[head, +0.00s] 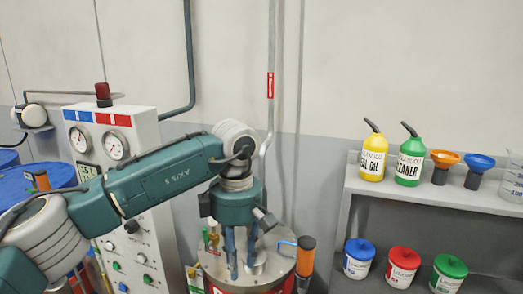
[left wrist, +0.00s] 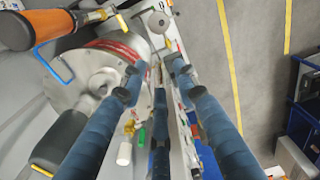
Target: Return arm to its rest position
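My left arm (head: 165,178) reaches in from the left in the head view, bent down at the wrist. My left gripper (head: 243,266) hangs fingers-down above or just in front of a silver metal vessel (head: 278,262); I cannot tell if it touches. In the left wrist view, its blue fingers (left wrist: 157,78) are spread apart with nothing between them. The vessel (left wrist: 92,92) lies to the left of the fingers there, with its orange-and-black handle (left wrist: 32,22). My right arm and gripper are not in view.
A white control panel (head: 137,135) with gauges and a red lamp stands close behind my left arm. Blue drums (head: 35,185) are at the left. A grey shelf (head: 440,195) at the right holds bottles, funnels and small lidded tubs. Pipes run up the wall.

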